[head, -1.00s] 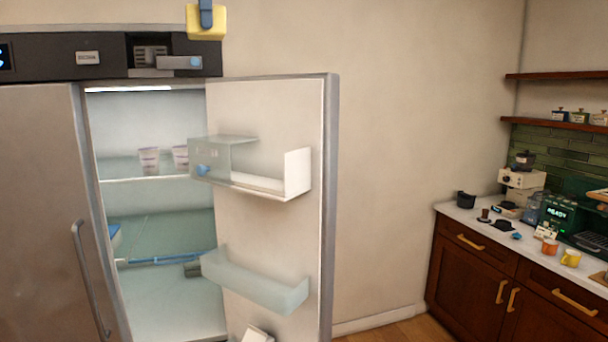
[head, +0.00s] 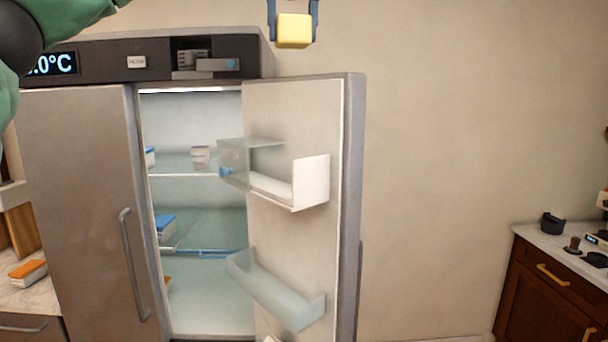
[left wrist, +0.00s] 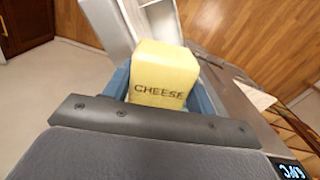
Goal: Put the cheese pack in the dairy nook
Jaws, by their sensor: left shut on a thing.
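The yellow cheese pack (head: 295,31) is at the top of the head view, held high in front of the wall, just right of the fridge top in the picture. My left gripper (head: 293,16) is shut on it, with a blue finger on either side. The left wrist view shows the pack (left wrist: 164,76) with "CHEESE" printed on it, between the fingers. The dairy nook appears to be the clear-covered box (head: 265,142) on the upper shelf of the open fridge door, below the pack in the picture. My right gripper is not in view.
The fridge door (head: 345,220) stands open, with a lower door bin (head: 275,290) under the box. Inside, a white cup (head: 200,157) and blue-lidded containers (head: 166,227) stand on glass shelves. A counter (head: 560,240) is at the right. The wall between is bare.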

